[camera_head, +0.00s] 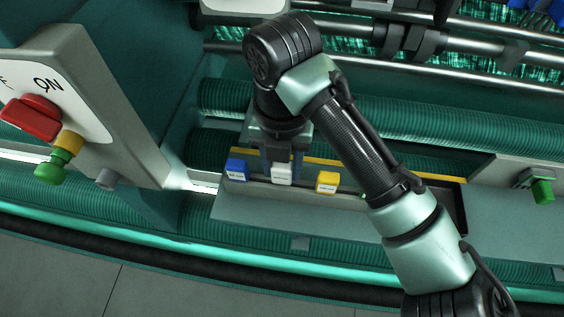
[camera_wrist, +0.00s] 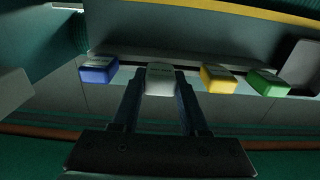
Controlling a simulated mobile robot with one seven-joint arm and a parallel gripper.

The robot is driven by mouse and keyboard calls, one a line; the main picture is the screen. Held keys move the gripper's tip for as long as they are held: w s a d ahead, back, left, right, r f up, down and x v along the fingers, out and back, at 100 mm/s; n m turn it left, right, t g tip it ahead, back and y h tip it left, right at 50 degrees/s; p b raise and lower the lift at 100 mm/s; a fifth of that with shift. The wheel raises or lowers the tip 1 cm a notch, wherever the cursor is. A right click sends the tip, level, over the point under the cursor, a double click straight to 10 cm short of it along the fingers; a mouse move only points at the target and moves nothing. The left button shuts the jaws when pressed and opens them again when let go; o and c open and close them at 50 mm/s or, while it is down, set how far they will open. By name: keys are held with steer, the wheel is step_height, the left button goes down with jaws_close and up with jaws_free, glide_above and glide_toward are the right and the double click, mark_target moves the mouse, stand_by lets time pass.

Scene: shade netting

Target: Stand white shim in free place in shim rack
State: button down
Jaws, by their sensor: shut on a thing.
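The white shim (camera_head: 281,174) is between the blue and yellow shims in the head view. It also shows in the wrist view (camera_wrist: 160,80), with one finger on each side of it. My gripper (camera_wrist: 160,92) is shut on the white shim. The shim rack (camera_wrist: 245,62) is the grey ledge with a row of coloured shims. A blue shim (camera_head: 236,169) stands left of the white one and a yellow shim (camera_head: 327,182) stands right of it. A green shim (camera_wrist: 268,83) is further right. I cannot tell whether the white shim's lower end is seated.
A dark open bin (camera_wrist: 302,66) is at the rack's right end. A control panel (camera_head: 85,95) with red and green knobs stands at the left. A yellow strip (camera_head: 400,178) runs behind the rack. Metal rollers (camera_head: 480,65) lie behind.

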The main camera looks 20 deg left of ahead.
steer(key=shift+f, duration=0.15)
steer(key=shift+f+b, duration=0.5)
steer(key=shift+b, duration=0.05)
steer(key=shift+f, duration=0.2)
steer(key=shift+c, duration=1.7)
jaws_free()
steer(key=shift+r, duration=0.1)
step_height(320, 180, up, 13)
steer(key=shift+b, duration=0.45)
